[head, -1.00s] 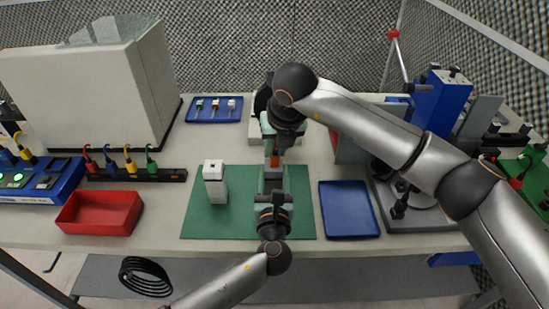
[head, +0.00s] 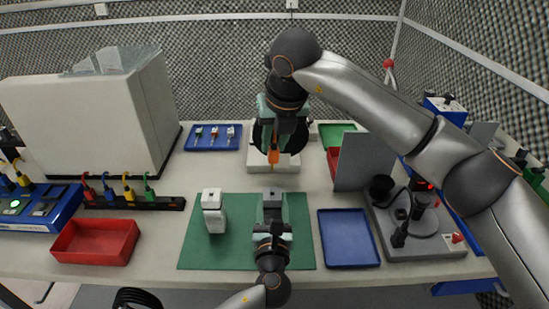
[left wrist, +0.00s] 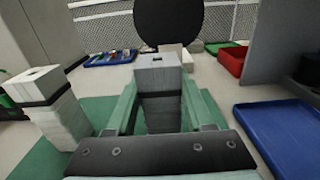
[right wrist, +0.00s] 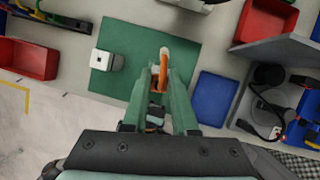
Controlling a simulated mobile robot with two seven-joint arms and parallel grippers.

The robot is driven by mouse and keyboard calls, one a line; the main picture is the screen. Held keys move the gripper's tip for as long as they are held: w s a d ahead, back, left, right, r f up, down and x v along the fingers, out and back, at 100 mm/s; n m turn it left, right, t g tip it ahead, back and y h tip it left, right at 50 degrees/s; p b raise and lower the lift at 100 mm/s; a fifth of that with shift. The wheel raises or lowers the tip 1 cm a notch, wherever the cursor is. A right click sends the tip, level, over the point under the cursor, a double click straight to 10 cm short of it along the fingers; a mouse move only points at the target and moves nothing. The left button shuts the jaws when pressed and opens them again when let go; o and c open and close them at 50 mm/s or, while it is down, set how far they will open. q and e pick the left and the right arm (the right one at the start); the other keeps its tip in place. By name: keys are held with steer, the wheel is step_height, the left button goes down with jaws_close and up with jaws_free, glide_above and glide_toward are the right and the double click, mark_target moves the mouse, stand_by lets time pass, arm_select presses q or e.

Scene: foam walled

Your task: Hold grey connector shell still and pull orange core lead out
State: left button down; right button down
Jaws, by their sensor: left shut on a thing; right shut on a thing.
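The grey connector shell (head: 272,194) stands upright on the green mat, held between the fingers of my left gripper (head: 271,217). In the left wrist view the shell (left wrist: 159,74) shows a bare top with a dark slot and nothing orange in it. My right gripper (head: 276,135) is shut on the orange core lead (head: 272,155), above and behind the shell. A visible gap separates the core lead from the shell. The core lead also shows between the fingers in the right wrist view (right wrist: 164,72).
A second pale block (head: 214,212) with a dark band stands on the green mat (head: 196,250) at left. A blue tray (head: 348,240) lies right of the mat, a red bin (head: 95,242) at left. A blue tray (head: 212,137) with small connectors is at the back.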

steer(key=shift+r, duration=0.3)
arm_select(q)
steer(key=shift+c, duration=1)
jaws_free()
